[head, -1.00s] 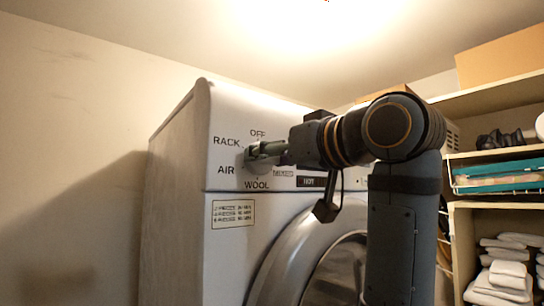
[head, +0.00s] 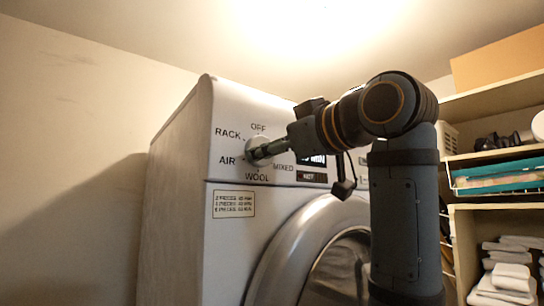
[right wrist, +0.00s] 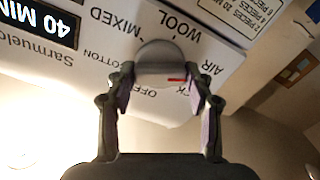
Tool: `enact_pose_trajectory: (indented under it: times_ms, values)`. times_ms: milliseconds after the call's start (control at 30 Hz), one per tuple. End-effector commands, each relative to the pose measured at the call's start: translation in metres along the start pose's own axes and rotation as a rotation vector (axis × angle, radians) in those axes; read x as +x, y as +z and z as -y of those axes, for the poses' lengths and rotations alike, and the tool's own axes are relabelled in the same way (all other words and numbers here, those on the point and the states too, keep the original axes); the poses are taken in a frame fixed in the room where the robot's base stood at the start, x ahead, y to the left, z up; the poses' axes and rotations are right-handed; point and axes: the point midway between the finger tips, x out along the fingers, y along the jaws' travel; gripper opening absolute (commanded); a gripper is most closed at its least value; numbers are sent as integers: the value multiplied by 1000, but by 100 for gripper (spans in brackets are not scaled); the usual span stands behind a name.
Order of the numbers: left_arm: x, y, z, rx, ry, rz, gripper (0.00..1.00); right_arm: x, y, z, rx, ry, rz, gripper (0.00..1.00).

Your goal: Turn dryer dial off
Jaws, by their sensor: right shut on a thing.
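The fingers partly hide the dial in the head view. My left gripper is out of view.
The white dryer (head: 178,200) has a round door (head: 280,262) below the panel and a lit display (right wrist: 45,18) beside the dial. Shelves (head: 500,155) with a teal basket (head: 500,175) and folded white towels (head: 508,280) stand at the right. Open wall is at left.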

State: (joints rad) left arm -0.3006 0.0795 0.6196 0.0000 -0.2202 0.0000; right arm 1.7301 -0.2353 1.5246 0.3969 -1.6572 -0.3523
Motion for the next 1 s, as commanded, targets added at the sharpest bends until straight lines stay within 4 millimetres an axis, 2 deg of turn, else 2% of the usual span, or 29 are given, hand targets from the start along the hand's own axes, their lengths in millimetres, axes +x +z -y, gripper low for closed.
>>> enact_pose_trajectory:
  times_ms: [333, 833, 867, 1000]
  values:
    - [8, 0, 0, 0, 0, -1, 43, -1, -1, 0, -129, 3, -3, 21]
    - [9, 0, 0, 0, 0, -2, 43, -1, -2, -1, -147, 3, -4, 21]
    - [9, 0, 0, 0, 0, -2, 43, -1, -2, -1, -147, 3, -3, 57]
    - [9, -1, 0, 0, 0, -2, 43, 0, -1, 0, -146, 2, -2, 75]
